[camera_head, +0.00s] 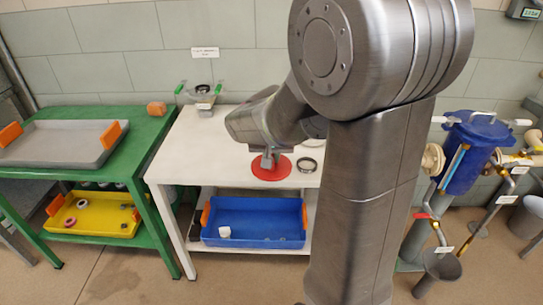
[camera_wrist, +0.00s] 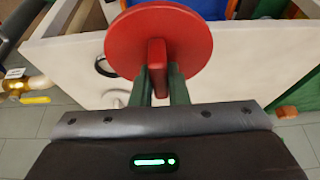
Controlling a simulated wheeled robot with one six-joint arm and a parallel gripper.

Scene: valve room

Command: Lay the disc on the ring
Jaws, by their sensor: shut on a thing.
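The red disc (camera_head: 272,173) is over the white table, right of its middle. In the wrist view the disc (camera_wrist: 130,38) shows its flat face and an upright tab. My gripper (camera_head: 268,160) is shut on that tab; its two green fingers (camera_wrist: 158,74) stand either side of it. A dark ring (camera_head: 307,165) lies on the white table just right of the disc, apart from it in the picture. The ring (camera_wrist: 101,66) also shows in part at the disc's left edge in the wrist view. I cannot tell how high the disc is above the table.
My arm hides the table's right part and a pale round thing (camera_head: 316,127). A fixture with green clips (camera_head: 204,101) stands at the back. A blue tray (camera_head: 253,240) is on the lower shelf. A green table (camera_head: 137,140) is left, a blue vessel (camera_head: 463,152) with pipes right.

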